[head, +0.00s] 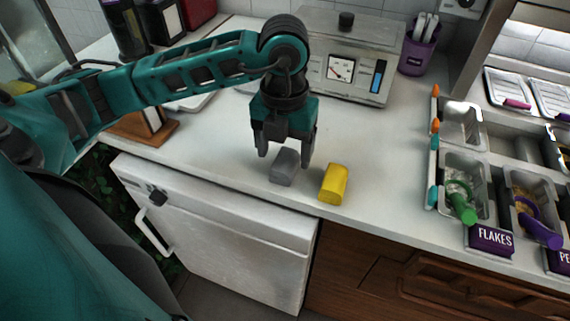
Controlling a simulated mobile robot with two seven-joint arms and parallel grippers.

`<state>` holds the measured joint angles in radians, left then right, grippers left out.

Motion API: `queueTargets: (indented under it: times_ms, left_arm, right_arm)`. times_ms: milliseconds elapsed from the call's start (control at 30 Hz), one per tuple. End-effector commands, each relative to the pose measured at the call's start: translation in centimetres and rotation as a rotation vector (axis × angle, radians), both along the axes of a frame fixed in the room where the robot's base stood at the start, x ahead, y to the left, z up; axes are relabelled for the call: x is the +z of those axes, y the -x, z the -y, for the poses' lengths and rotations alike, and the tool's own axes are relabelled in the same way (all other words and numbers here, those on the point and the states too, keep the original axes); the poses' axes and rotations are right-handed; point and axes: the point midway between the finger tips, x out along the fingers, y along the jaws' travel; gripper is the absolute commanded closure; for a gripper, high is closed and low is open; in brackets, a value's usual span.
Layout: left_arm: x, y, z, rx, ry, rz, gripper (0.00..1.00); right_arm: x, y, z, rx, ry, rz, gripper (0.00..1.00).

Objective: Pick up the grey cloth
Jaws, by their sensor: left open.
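The grey cloth (285,168) is a small block-like bundle on the white counter, near its front edge. My left gripper (284,158) points down over it, with one finger to each side of the cloth. The gripper is open. I cannot tell whether the fingers touch the cloth. A yellow cloth (333,184) of similar shape lies just to the right of the grey one, close to the right finger. My right gripper is not in view.
Metal topping bins with a FLAKES label (490,241) are at the right. A white fridge (215,235) is below the counter. Counter between cloths and bins is clear.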

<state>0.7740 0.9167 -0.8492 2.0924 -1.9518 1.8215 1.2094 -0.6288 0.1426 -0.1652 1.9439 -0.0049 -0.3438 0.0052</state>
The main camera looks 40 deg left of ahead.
Motion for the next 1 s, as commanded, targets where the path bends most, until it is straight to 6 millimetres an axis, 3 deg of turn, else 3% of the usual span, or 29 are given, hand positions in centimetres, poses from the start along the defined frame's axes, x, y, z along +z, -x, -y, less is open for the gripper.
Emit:
queueTargets:
  times_ms: [200,467,1000]
  left_arm:
    - [-2.8,-0.1,0.0,-0.001,0.0,-0.001,0.26]
    - [-3.0,-0.1,0.0,-0.001,0.001,0.0,0.26]
    - [-2.9,-0.1,0.0,0.0,0.001,0.0,0.76]
  right_arm:
    - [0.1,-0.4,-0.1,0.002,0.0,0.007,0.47]
    - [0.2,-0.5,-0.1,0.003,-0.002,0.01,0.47]
    - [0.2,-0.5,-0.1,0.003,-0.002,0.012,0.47]
